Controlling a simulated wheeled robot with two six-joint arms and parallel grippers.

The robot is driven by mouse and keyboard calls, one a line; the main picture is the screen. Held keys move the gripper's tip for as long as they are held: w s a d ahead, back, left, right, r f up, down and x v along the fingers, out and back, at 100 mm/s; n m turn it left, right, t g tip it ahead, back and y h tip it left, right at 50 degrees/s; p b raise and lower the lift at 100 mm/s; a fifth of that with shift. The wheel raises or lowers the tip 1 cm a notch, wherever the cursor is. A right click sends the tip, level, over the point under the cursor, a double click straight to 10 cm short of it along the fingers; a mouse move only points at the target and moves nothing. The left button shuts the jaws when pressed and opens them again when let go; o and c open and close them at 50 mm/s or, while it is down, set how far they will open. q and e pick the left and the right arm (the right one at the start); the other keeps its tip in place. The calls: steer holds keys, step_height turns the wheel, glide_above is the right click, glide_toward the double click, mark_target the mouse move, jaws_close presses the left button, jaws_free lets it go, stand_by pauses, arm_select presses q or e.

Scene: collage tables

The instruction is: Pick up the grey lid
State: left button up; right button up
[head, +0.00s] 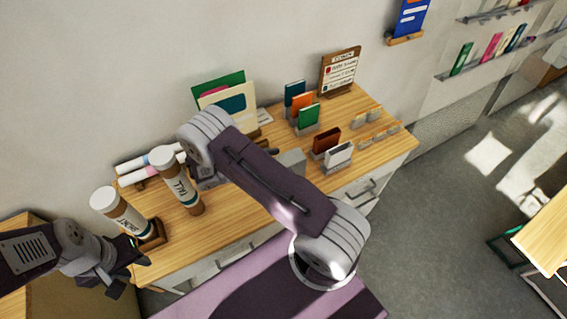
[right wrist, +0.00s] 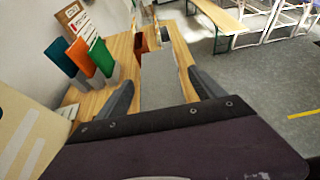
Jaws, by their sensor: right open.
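A plain grey piece, which looks like the grey lid (head: 291,161), is on the wooden desk and partly hidden behind my right arm in the head view. In the right wrist view the grey lid (right wrist: 162,80) shows as a flat slab between the two fingers, with gaps on both sides. My right gripper (right wrist: 163,92) is open around it, and I cannot tell whether it touches. In the head view most of that gripper is hidden by its arm. My left gripper (head: 128,270) looks open and empty, beside the desk's left front corner.
On the desk (head: 240,225), two labelled tubes (head: 176,180) stand at the left. Upright cards (head: 309,115), a brown holder (head: 326,140), a white holder (head: 338,155) and a sign (head: 339,72) stand further right. A large folder (head: 225,97) leans at the back.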

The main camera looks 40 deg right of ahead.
steer(key=shift+x, duration=1.15)
steer(key=shift+d+f, duration=0.1)
steer(key=shift+d, duration=0.2)
steer(key=shift+a, duration=0.25)
steer(key=c, duration=1.4)
arm_select(q)
steer(key=shift+d+r, duration=0.2)
steer(key=shift+r, duration=0.35)
arm_select(e)
steer(key=shift+d, duration=0.1)
steer(key=shift+c, duration=0.2)
